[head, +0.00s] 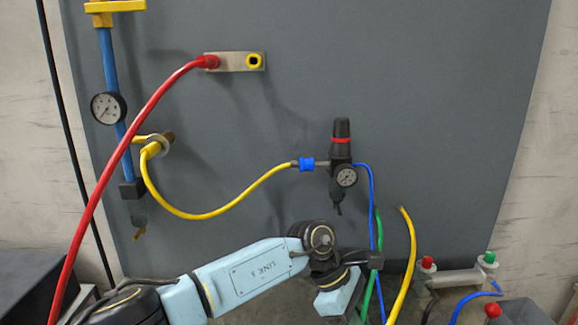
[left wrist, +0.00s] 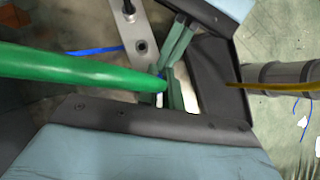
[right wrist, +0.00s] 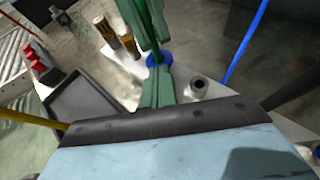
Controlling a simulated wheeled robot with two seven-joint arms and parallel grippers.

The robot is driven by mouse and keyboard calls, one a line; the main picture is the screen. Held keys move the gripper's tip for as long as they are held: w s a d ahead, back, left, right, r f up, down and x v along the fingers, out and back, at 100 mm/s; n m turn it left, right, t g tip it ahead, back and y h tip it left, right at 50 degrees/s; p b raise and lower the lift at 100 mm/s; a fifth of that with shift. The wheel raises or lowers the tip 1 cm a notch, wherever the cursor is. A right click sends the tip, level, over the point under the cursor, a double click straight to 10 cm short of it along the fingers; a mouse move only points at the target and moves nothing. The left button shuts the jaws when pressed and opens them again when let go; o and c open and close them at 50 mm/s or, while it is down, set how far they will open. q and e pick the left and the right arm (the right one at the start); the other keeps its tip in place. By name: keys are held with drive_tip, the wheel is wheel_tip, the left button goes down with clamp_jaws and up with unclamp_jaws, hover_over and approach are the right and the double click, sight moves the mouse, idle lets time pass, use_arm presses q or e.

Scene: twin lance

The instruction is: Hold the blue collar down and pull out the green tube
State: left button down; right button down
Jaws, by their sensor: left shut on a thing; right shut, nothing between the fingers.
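The green tube (left wrist: 80,72) runs in from the left in the left wrist view, and its near end is at my left fingertips. My left gripper (left wrist: 168,82) is shut on it. The blue collar (right wrist: 158,59) is a ring in the right wrist view, right at the fingertips of my right gripper (right wrist: 155,62). That gripper is shut with nothing between its fingers. The fingers hide part of the collar; whether they press on it I cannot tell.
A metal plate with a round port (left wrist: 141,46) lies beside my left fingers. A black tray (right wrist: 85,105), brass fittings (right wrist: 105,28) and a metal fitting (right wrist: 198,88) surround the collar. Blue (head: 371,205) and yellow (head: 409,250) tubes hang close by. A grey panel (head: 450,110) stands behind.

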use_arm(q)
drive_tip(key=shift+r, duration=0.75)
idle(0.6)
drive_tip(key=shift+r, duration=2.3)
use_arm(e)
drive_tip(key=s+d+r, duration=0.3)
drive_tip(key=r, duration=0.1)
drive_tip(key=shift+d, duration=0.2)
